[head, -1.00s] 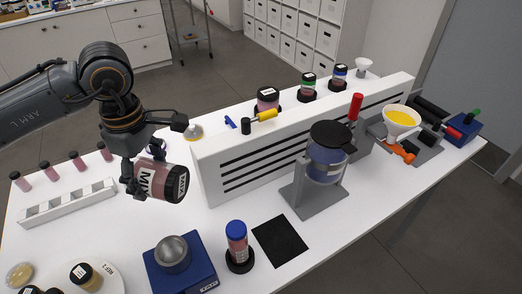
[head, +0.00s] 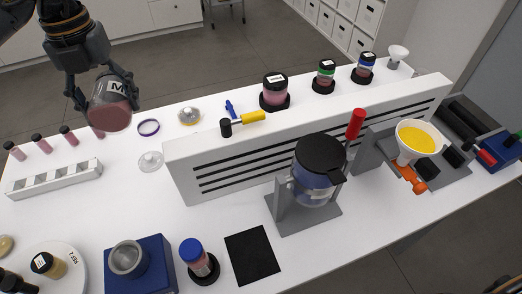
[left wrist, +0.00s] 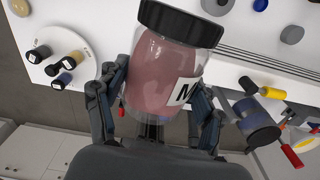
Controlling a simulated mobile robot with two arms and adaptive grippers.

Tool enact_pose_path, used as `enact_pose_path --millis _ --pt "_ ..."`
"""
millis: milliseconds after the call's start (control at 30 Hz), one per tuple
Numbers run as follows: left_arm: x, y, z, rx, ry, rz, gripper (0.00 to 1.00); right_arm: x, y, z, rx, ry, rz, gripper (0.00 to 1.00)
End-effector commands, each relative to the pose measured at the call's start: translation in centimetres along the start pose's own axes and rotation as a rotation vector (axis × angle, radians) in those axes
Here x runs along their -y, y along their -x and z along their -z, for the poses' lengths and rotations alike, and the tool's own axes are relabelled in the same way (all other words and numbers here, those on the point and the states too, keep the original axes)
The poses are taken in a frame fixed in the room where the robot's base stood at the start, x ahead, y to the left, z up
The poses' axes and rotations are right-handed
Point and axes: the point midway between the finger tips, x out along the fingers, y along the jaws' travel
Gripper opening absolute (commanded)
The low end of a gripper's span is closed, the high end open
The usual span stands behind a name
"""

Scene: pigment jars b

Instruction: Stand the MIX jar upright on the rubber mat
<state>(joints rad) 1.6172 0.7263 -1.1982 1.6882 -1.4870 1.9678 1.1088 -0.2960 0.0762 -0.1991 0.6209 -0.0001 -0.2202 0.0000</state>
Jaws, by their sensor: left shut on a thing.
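The MIX jar (head: 110,115) is a clear jar with pink contents and a white label, held tilted in the air above the back left of the table. Its black lid (left wrist: 180,24) shows in the left wrist view; I cannot make it out in the head view. My left gripper (head: 104,97) is shut around the jar's sides, and its fingers also show on both sides of the jar in the left wrist view (left wrist: 160,100). The black rubber mat (head: 252,255) lies flat and bare at the table's front, well away from the jar. My right gripper is not in view.
A white slotted panel (head: 310,140) runs along the table behind the mat. A grey stand with a black-lidded vessel (head: 317,170) is right of the mat. A blue-capped jar (head: 198,258) and blue scale (head: 155,262) are left of it.

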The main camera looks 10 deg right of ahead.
Motion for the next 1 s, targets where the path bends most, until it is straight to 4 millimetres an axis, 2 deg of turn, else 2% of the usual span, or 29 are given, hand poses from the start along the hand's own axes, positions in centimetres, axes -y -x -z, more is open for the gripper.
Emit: enact_pose_path --millis 100,300,433,567,1000 --pt "0.0 0.4 -0.1 -0.001 0.074 0.003 0.26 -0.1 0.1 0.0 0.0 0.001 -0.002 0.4" --pt "0.0 0.4 -0.1 -0.003 0.1 0.003 0.26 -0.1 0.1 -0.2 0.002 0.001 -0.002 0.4" --pt "-0.1 -0.8 -0.1 -0.005 0.098 0.0 0.26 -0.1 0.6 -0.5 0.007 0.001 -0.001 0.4" --pt "-0.1 -3.8 0.0 -0.008 0.098 -0.001 0.26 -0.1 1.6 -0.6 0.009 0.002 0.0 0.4" --pt "-0.1 -15.6 0.1 -0.009 0.097 -0.001 0.26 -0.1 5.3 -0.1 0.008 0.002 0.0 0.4"
